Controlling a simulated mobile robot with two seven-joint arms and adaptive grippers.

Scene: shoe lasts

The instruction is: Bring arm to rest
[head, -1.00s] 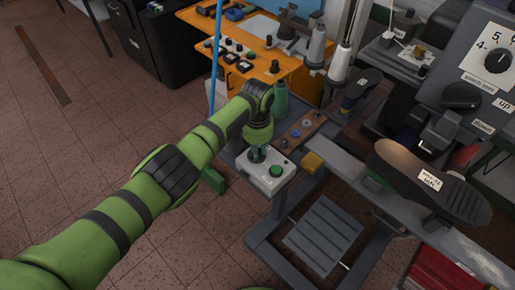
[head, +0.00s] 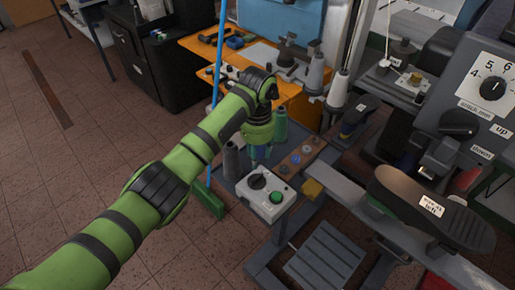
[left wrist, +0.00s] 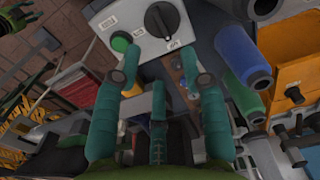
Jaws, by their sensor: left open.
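My left gripper (head: 256,152) hangs at the end of my green arm, just above and behind a grey control box (head: 268,208). The box has a black rotary knob (head: 257,182) and a green button (head: 277,197).
A blue pole (head: 217,85) with a green broom head (head: 207,200) stands behind my forearm. Spools and a bottle stand close around the gripper. An orange bench (head: 200,45) is behind. A shoe (head: 430,210) on a machine is at right.

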